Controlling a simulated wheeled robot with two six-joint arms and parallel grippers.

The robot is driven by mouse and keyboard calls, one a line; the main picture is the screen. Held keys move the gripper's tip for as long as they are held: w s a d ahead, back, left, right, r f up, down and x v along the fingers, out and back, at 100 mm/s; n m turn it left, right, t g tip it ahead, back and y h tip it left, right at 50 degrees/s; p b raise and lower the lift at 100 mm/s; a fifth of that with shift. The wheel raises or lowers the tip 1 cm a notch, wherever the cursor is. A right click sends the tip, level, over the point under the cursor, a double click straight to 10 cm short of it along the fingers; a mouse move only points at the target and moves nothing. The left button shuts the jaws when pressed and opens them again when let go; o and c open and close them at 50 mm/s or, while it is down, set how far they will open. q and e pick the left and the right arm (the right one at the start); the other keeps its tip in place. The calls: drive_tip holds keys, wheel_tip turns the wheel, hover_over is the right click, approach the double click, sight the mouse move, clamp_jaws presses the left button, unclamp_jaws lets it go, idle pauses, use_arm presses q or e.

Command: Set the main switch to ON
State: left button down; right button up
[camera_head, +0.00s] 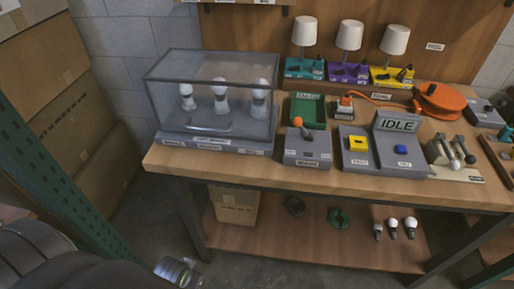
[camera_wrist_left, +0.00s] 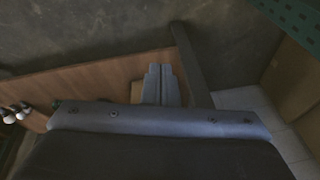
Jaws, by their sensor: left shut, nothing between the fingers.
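The main switch is a grey box (camera_head: 306,148) on the workbench, labelled MAIN, with a lever topped by an orange ball (camera_head: 298,122). The lever stands up toward the back left of the box; the ON and OFF marks are too small to read. My left gripper shows in the wrist view (camera_wrist_left: 161,84) with its two fingers together and empty. In the head view my left gripper (camera_head: 180,270) is low at the bottom left, in front of and below the bench, well away from the switch. My right gripper is not in view.
A clear case (camera_head: 212,95) with bulbs stands left of the switch. A green tray (camera_head: 308,111) is behind it. A grey unit (camera_head: 394,145) with an IDLE display stands right. Three lamps stand at the back. A lower shelf (camera_head: 270,233) holds loose bulbs.

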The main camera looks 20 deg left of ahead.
use_arm(q)
wheel_tip(320, 180, up, 11)
drive_tip(key=w+d+t, duration=0.2)
drive_tip(key=w, duration=0.1)
drive_tip(key=w+d+r+n+t+h, duration=0.2)
drive_tip(key=w+d+r+t+h, duration=0.1)
drive_tip(key=w+r, duration=0.2)
drive_tip(key=w+d+r+n+t+h, duration=0.2)
drive_tip(key=w+d+r+n+t, duration=0.1)
drive_tip(key=w+d+r, duration=0.1)
drive_tip(key=w+d+r+n+t+h+b, duration=0.1)
drive_tip(key=w+d+r+n+t+h, duration=0.2)
drive_tip(key=w+r, duration=0.4)
drive_tip(key=shift+w+d+h, duration=0.15)
drive_tip(key=shift+w+h, duration=0.15)
drive_tip(key=shift+w, duration=0.2)
drive_tip(key=w+r+n+t, duration=0.1)
drive_tip(key=r+n, duration=0.1)
drive_tip(key=w+a+r+n+t, duration=0.1)
drive_tip(key=w+n+t, duration=0.1)
drive_tip(key=w+r+n+t, duration=0.1)
drive_tip(key=w+r+n, duration=0.1)
drive_tip(key=shift+a+r+n, duration=0.25)
drive_tip(key=shift+r+n, duration=0.1)
drive_tip(key=shift+n, duration=0.05)
drive_tip(key=shift+w+a+r+n+t, duration=0.3)
drive_tip(key=shift+w+r+n+t, duration=0.15)
drive_tip(key=shift+n, duration=0.25)
drive_tip(key=shift+s, duration=0.1)
